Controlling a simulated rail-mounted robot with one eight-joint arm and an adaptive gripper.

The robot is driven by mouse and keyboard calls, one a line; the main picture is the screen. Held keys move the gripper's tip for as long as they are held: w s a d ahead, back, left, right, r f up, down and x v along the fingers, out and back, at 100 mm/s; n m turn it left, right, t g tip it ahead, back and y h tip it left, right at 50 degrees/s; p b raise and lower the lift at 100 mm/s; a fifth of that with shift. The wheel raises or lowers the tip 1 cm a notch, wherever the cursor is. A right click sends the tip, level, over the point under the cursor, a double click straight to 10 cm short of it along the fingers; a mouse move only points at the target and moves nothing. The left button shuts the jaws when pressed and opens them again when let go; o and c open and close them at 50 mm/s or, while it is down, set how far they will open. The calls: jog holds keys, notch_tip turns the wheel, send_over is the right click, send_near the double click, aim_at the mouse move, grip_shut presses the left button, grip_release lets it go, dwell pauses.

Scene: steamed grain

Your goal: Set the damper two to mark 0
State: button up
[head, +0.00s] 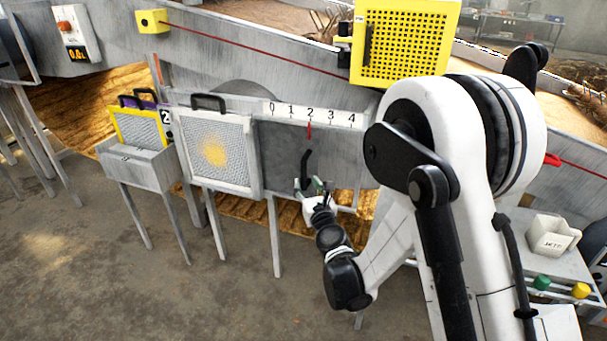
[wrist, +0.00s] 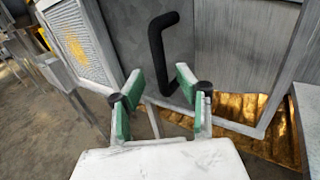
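The damper is a grey sliding plate (head: 277,150) under a white scale (head: 335,117) marked 0 to 4. A red pointer (head: 309,130) stands at about mark 2. A black bent handle (head: 306,161) is fixed upright on the plate; it also shows in the wrist view (wrist: 156,50). A "2" label (head: 166,117) is at the left, beside the mesh panel. My gripper (head: 314,186) is just below the handle. In the wrist view my gripper (wrist: 159,80) is open, with green pads either side of the handle's lower end in the picture; I see no clear contact.
A framed mesh panel (head: 213,150) with a yellow patch stands directly left of the plate. A yellow-framed filter (head: 138,128) sits in a grey box farther left. A yellow perforated guard (head: 408,42) is above right. The floor in front is clear.

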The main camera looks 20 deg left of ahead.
aim_at(304, 177)
jog(key=shift+b+x, duration=0.35)
jog(key=shift+x, duration=2.2)
jog(key=shift+c, duration=0.5)
grip_shut()
